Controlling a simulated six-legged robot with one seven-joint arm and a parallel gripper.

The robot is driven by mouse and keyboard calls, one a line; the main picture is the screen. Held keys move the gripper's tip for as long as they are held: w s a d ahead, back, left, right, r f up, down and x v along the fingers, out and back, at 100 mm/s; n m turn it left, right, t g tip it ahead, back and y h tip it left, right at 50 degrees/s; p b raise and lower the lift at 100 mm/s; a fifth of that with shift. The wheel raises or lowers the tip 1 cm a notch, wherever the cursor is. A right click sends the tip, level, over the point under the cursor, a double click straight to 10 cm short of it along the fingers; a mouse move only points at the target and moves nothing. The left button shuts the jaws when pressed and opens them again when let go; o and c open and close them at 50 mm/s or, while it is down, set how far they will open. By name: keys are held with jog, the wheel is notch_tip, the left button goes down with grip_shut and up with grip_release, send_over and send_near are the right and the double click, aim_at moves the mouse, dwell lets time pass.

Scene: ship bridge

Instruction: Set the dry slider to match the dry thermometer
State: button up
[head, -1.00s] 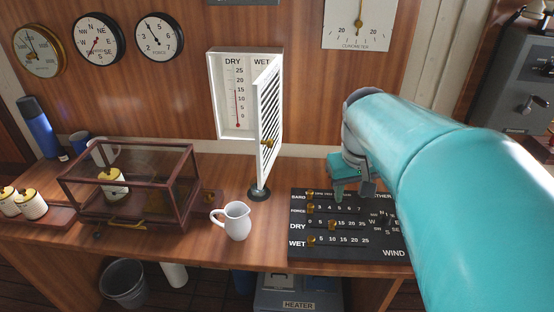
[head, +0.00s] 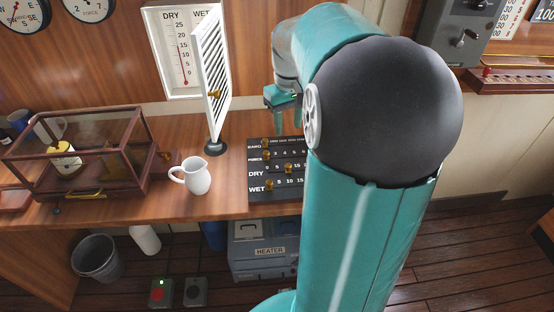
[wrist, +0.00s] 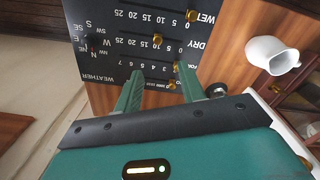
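The black slider board (head: 256,192) lies on the desk with brass knobs in rows. The dry slider knob (head: 288,168) sits between 5 and 15, about 10; it also shows in the wrist view (wrist: 157,40). The dry thermometer (head: 186,65) hangs in a white louvred box on the wall, its door open; its red column seems to reach about 15, though the exact top is hard to read. My gripper (head: 284,108) is above the board's far edge. In the wrist view my gripper (wrist: 160,88) has its fingers apart and empty, near the BARO and FORCE rows.
The wet knob (head: 269,184), force knob (head: 266,156) and baro knob (head: 265,143) sit on the same board. A white jug (head: 196,178) stands left of it. The open box door (head: 211,75) juts out above the desk. A glass case (head: 80,150) stands farther left.

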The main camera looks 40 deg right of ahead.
aim_at(289, 165)
jog(key=f, duration=1.4)
jog(key=shift+s+d, duration=0.1)
jog(key=shift+d, duration=0.15)
jog(key=shift+r, duration=0.1)
grip_shut()
